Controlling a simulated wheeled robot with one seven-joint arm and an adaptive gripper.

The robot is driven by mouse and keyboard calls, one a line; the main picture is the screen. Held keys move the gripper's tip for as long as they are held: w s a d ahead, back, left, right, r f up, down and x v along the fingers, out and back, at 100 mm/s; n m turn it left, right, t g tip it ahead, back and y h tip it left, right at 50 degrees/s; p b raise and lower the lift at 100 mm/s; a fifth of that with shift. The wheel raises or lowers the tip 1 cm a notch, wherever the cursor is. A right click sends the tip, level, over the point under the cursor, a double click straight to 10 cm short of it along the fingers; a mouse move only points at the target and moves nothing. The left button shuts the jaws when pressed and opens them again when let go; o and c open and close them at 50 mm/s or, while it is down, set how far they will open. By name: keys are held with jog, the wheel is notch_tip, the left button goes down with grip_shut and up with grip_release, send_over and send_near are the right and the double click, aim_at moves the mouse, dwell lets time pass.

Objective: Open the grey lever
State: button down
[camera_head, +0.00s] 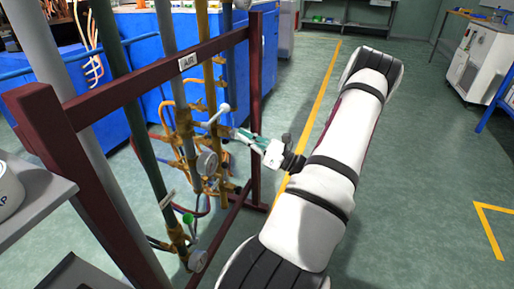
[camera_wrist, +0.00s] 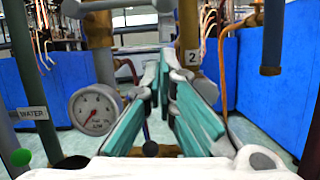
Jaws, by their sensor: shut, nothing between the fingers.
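A light grey lever (camera_head: 218,114) with a rounded end sticks out from the brass pipework on the frame. In the wrist view, a light grey lever (camera_wrist: 115,5) runs across the top edge, above a brass fitting, and is partly cut off by the picture edge. My gripper (camera_head: 237,134) is beside the pipework, just below and right of the lever in the head view. In the wrist view, my gripper (camera_wrist: 166,62) has its teal-padded fingers converging below the lever, with nothing between them. I cannot tell whether a finger touches the lever.
A pressure gauge (camera_wrist: 95,108) is left of the fingers, and it also shows in the head view (camera_head: 207,162). A dark red frame (camera_head: 150,82) with an AIR label surrounds the pipes. Green floor (camera_head: 420,190) is clear at right.

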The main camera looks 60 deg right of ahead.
aim_at(216, 116)
jog(key=shift+w+r+b, duration=0.65)
jog(key=shift+w+r, duration=1.15)
jog(key=shift+r, duration=0.3)
jog(key=shift+r, duration=0.1)
jog(key=shift+d+r+n+p, duration=0.15)
jog(key=shift+r+n+p, duration=0.15)
jog(key=shift+n, duration=0.3)
